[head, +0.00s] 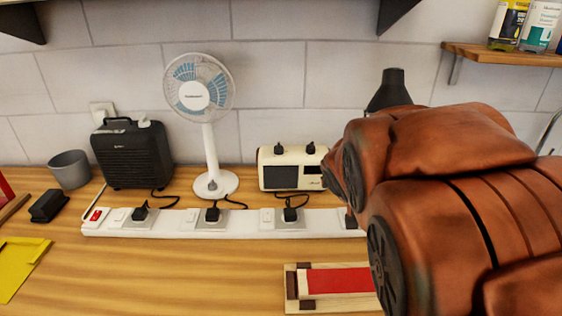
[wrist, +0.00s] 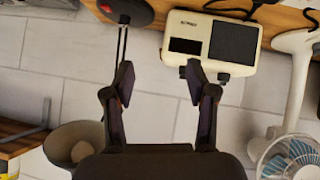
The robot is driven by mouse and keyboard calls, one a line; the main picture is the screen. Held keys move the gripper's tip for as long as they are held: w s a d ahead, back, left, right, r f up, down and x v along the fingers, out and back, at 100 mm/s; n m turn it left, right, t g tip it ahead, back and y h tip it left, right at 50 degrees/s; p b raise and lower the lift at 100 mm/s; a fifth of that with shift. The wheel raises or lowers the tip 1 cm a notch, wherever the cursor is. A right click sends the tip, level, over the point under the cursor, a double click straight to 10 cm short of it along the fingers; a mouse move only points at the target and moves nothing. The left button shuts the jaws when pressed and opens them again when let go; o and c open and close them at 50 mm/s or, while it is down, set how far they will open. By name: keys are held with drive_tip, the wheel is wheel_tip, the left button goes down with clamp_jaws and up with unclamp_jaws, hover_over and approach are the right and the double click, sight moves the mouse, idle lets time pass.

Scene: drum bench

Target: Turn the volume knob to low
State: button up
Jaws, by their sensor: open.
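A cream radio-like box (head: 290,168) with a dark front panel stands against the wall in the head view. Two dark knobs, a left one (head: 278,149) and a right one (head: 310,148), sit on its top. In the wrist view the box (wrist: 232,14) appears upside down, with one knob (wrist: 223,77) clear. My gripper (wrist: 159,84) is open and empty in the wrist view. Its right finger overlaps the other knob in the picture; I cannot tell if they touch. In the head view my arm hides the gripper. Knob markings are too small to read.
A white fan (head: 208,130) stands left of the box, and a black heater-like unit (head: 132,155) farther left. A white power strip (head: 250,224) with plugs runs in front. A dark cone-shaped shade (head: 390,88) rises behind my arm. A red-topped wooden block (head: 340,281) lies in front.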

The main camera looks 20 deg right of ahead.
drive_tip(key=w+d+n+t+b, duration=0.2)
drive_tip(key=w+d+t+b, duration=0.3)
drive_tip(key=w, duration=0.5)
drive_tip(key=n+t+y+b, duration=0.4)
drive_tip(key=y+b, duration=0.4)
drive_tip(key=y, duration=0.1)
approach(282, 150)
drive_tip(key=w, duration=0.3)
drive_tip(key=w+a, duration=0.1)
drive_tip(key=w, duration=0.2)
drive_tip(key=w+a, duration=0.1)
drive_tip(key=w, duration=0.3)
drive_tip(key=shift+f, duration=0.15)
clamp_jaws()
